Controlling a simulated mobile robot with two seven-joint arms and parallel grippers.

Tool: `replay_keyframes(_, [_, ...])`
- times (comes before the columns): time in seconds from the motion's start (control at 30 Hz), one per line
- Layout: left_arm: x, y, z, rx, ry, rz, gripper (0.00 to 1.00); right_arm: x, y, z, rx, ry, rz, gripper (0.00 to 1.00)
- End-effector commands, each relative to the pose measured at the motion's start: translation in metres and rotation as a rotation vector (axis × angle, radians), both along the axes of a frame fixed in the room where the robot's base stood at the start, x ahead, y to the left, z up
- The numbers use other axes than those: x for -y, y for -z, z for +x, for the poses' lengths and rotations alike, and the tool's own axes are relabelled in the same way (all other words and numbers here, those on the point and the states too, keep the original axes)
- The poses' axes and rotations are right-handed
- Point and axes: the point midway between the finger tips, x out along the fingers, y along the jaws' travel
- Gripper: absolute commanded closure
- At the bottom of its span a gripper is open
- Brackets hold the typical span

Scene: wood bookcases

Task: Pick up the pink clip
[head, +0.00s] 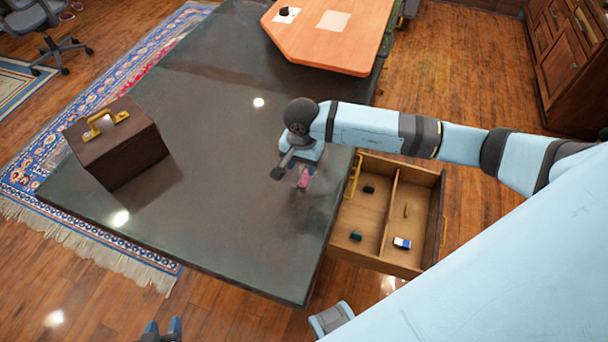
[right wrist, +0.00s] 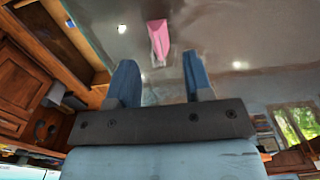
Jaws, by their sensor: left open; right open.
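The pink clip (head: 303,181) lies on the dark tabletop (head: 215,215), near its right edge. In the right wrist view the pink clip (right wrist: 158,38) shows beyond the fingertips, roughly midway between them and not held. My right gripper (head: 301,169) hangs over the tabletop at the clip, open and pointing down. Its two blue fingers are spread apart in the right wrist view (right wrist: 158,62). The gripper partly hides the clip in the head view. My left gripper (head: 164,328) is at the bottom edge, open and away from the clip, only its fingers showing.
A brown box with a gold handle (head: 115,150) stands at the table's left. An open wooden drawer (head: 398,182) with small items sits just right of the table edge. An orange board (head: 340,55) is at the back. The middle of the tabletop is clear.

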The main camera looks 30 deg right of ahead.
Motion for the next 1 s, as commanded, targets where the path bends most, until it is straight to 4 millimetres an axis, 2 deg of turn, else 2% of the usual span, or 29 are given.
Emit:
replay_keyframes(0.33, [-0.001, -0.006, 0.001, 0.011, 0.003, 0.005, 0.57, 0.006, 0.045, 0.002, -0.002, 0.002, 0.001, 0.53])
replay_keyframes(0.47, [-0.001, -0.006, 0.0, 0.011, 0.003, 0.005, 0.57, 0.006, 0.052, 0.003, -0.001, 0.002, 0.001, 0.53])
replay_keyframes(0.67, [-0.001, -0.005, 0.0, 0.008, 0.004, 0.006, 0.57, 0.006, 0.052, 0.003, -0.001, 0.001, 0.001, 0.53])
replay_keyframes(0.87, [-0.001, -0.004, 0.0, 0.006, 0.005, 0.006, 0.57, 0.007, 0.052, 0.003, -0.001, 0.001, 0.001, 0.99])
replay_keyframes(1.0, [-0.001, -0.004, -0.001, 0.005, 0.005, 0.006, 0.57, 0.007, 0.052, 0.003, -0.001, 0.001, 0.001, 1.0])
